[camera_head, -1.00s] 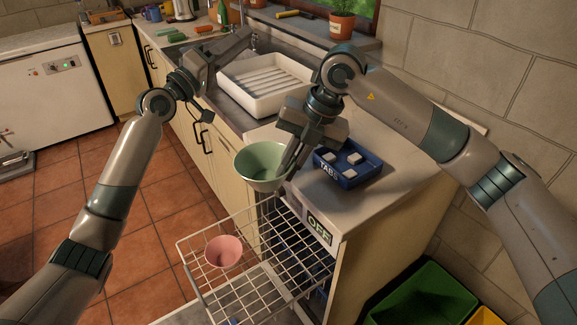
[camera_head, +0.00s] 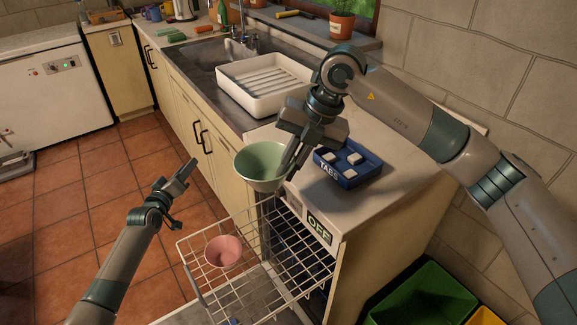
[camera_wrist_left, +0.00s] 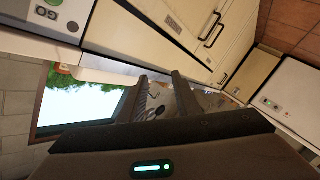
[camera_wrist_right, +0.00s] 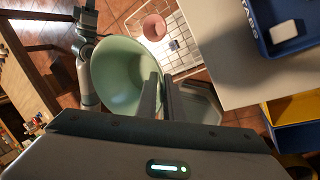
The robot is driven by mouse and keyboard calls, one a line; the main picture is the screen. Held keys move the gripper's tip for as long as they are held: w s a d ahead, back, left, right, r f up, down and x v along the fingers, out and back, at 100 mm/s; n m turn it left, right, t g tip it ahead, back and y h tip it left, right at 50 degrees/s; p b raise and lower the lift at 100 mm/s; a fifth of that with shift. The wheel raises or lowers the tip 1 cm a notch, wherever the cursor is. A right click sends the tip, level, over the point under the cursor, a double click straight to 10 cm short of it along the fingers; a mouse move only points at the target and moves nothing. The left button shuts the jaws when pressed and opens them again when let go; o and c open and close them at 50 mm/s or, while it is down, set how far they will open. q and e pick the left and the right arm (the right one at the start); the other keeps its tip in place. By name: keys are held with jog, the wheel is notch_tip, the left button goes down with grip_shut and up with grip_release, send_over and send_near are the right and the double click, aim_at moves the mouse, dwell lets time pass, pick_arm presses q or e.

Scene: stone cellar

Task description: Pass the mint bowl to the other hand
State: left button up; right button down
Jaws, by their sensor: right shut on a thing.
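The mint bowl (camera_head: 260,165) is upright in the air beside the counter's front corner, above the open dishwasher rack. My right gripper (camera_head: 287,170) is shut on its right rim. In the right wrist view the bowl (camera_wrist_right: 115,78) shows its inside, empty, with its rim between the fingers (camera_wrist_right: 160,95). My left gripper (camera_head: 188,170) is over the floor, left of the bowl and clearly apart from it. In the left wrist view its two fingers (camera_wrist_left: 162,95) stand apart with nothing between them.
A pink bowl (camera_head: 224,252) sits in the pulled-out wire rack (camera_head: 300,268) below. A blue tray of white tablets (camera_head: 362,178) stands on the counter, right of my right gripper. A white drying tray (camera_head: 235,97) is farther back. Open floor surrounds the left gripper.

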pick_arm(q)
jog(key=s+a+f+m+g+y, duration=0.1)
jog(key=s+a+f, duration=0.3)
jog(key=s+f, duration=0.45)
jog(key=s+a+f+m+g+y, duration=0.1)
jog(key=s+a+f+g, duration=0.15)
jog(key=s+f, duration=0.6)
jog(key=s+a+f+m+y, duration=0.15)
jog(key=s+a+f, duration=0.25)
jog(key=f, duration=0.9)
jog(key=s+d+f+m+g, duration=0.1)
jog(key=s+d+f, duration=0.4)
jog(key=s+d, duration=0.3)
jog(key=s+d+f+m+g+h, duration=0.1)
jog(key=s+d+f+m+g, duration=0.1)
jog(key=s+d+f, duration=0.4)
jog(key=s+d+f+m+g+h, duration=0.1)
jog(key=s+d+f, duration=0.5)
jog(key=s+d, duration=0.6)
jog(key=s+g, duration=0.1)
jog(key=s, duration=0.4)
jog(key=shift+s+d+m, duration=0.2)
jog(key=shift+s+m, duration=0.1)
jog(key=shift+m, duration=0.05)
jog(key=shift+f, duration=0.1)
